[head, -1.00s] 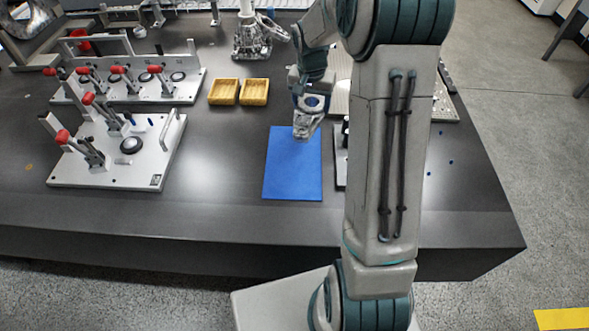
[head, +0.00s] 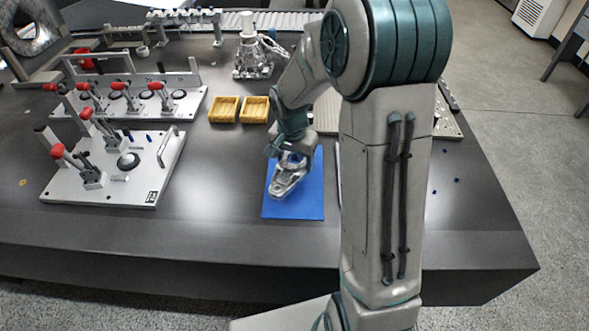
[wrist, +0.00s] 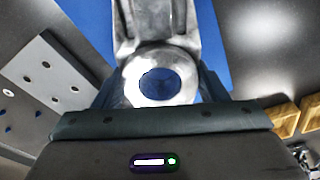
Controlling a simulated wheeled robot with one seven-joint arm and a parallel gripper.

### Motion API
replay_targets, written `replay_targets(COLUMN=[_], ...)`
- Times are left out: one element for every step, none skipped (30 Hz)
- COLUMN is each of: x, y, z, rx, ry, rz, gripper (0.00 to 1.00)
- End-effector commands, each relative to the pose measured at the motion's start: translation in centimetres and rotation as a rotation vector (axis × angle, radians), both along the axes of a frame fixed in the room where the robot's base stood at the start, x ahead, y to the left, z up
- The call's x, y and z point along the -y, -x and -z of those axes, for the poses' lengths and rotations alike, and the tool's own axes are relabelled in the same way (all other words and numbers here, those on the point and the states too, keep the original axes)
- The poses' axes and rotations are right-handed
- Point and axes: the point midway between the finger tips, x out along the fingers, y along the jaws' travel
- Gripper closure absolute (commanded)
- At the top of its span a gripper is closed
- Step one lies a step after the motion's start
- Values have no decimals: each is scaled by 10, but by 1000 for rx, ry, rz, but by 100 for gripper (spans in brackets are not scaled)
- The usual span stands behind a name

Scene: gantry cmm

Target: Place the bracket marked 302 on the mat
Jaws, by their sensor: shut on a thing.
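My gripper (head: 290,158) is shut on a silver metal bracket (head: 288,180), which is over the blue mat (head: 309,206) in the head view. In the wrist view the bracket (wrist: 160,55) extends away from my gripper, and the blue mat (wrist: 215,40) shows behind it and through its round hole. I cannot tell whether the bracket touches the mat. No marking on the bracket is readable.
Two yellow trays (head: 224,109) stand behind the mat to the left. A fixture plate with red-handled clamps (head: 95,190) is at the left. A silver casting (head: 253,58) stands at the back. Dark table is bare between the left plate and the mat.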

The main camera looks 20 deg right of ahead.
Motion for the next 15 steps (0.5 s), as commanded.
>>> replay_targets(x=[-1,-1,-1,-1,-1,-1,-1,-1,-1,-1,-1,-1,-1,-1,-1], y=[0,0,1,1,1,1,1,1,1,1,0,0,0,0,0], z=[1,3,7,10,14,20,25,30,35,38,40,40,40,40,40], rx=[1,1,0,0,0,-3,-3,-2,-2,-1,0,1,3,3,3], ry=[0,1,0,0,0,0,0,-1,-1,0,0,0,0,0,0], rz=[0,1,1,0,0,-1,-1,0,0,-1,-2,-1,-1,-1,-1], gripper=[74,74,74,74,74,74,74,74,74,74,74,74,74,74,74])
